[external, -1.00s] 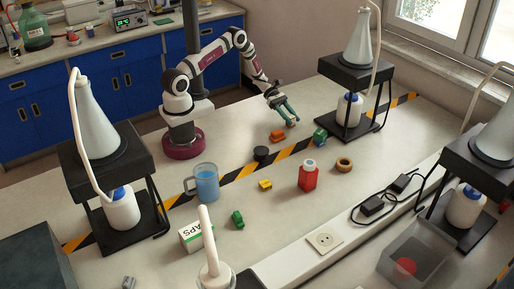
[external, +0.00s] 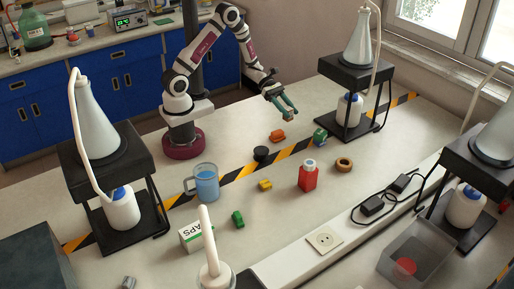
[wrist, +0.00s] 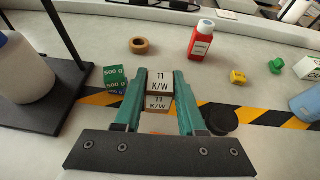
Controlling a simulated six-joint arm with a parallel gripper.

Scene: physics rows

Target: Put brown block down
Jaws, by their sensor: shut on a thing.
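The brown block (wrist: 158,90) is between the green fingers of my gripper (wrist: 159,76) in the wrist view. Its visible faces carry white labels reading "11 K/W". My gripper is shut on it. In the external view my gripper (external: 289,116) hangs above the far part of the bench, with the block small and mostly hidden at the fingertips. The block appears clear of the bench.
An orange-red piece (external: 278,136) lies below my gripper. A green 500 g block (external: 320,136) sits beside the black stand (external: 350,125). A black disc (external: 261,153), red bottle (external: 308,177) and wooden ring (external: 344,164) stand nearby. Bare bench lies between them.

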